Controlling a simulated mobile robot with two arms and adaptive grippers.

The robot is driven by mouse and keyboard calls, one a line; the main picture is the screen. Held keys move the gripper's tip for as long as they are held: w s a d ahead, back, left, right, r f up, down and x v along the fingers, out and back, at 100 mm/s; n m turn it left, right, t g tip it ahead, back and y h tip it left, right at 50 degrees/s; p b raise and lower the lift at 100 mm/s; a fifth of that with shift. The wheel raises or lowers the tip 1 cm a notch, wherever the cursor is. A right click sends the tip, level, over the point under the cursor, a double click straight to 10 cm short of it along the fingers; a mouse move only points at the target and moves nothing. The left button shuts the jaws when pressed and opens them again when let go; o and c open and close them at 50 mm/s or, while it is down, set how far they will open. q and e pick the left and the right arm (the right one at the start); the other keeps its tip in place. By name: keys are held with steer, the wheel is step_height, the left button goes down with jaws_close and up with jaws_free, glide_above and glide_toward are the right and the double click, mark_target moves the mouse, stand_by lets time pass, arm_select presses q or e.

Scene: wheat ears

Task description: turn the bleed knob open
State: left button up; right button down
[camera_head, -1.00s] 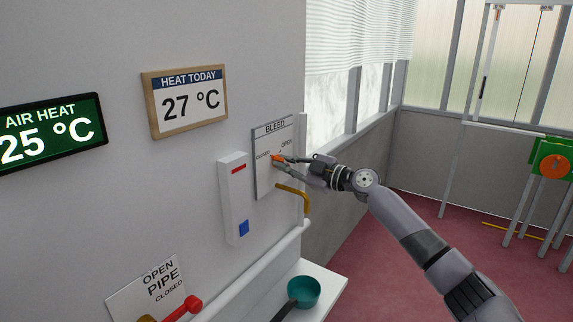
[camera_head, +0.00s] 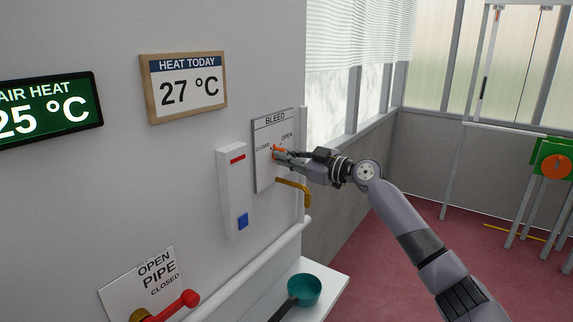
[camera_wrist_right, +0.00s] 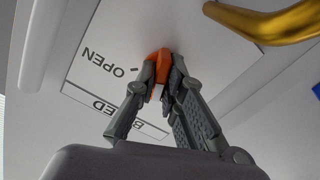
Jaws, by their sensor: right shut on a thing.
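The orange bleed knob (camera_wrist_right: 158,62) sits on the white BLEED plate (camera_head: 264,181), which is marked CLOSED at the left and OPEN at the right. My right gripper (camera_head: 279,154) reaches the plate from the right. In the right wrist view its fingers (camera_wrist_right: 160,78) are shut on the knob, one on each side. The OPEN mark shows beside the knob there; the CLOSED mark does not show. The fingers cover part of the knob, so its exact angle is hard to tell. My left gripper is not in view.
A brass spout (camera_head: 296,190) sticks out just below the plate. A white box with a blue button (camera_head: 243,221) is on the wall to its left. A red-handled pipe lever (camera_head: 181,303) is lower left. A teal pan (camera_head: 304,290) rests on a white shelf below.

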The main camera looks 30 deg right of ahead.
steer(key=m+b, duration=0.1)
steer(key=m, duration=0.2)
steer(key=shift+m, duration=0.3)
steer(key=m, duration=0.3)
steer(key=shift+m, duration=0.3)
steer(key=m, duration=0.2)
steer(key=shift+m, duration=0.4)
steer(key=shift+m+p, duration=0.4)
steer(key=shift+m, duration=1.4)
steer(key=c, duration=1.7)
jaws_free()
steer(key=shift+d, duration=0.1)
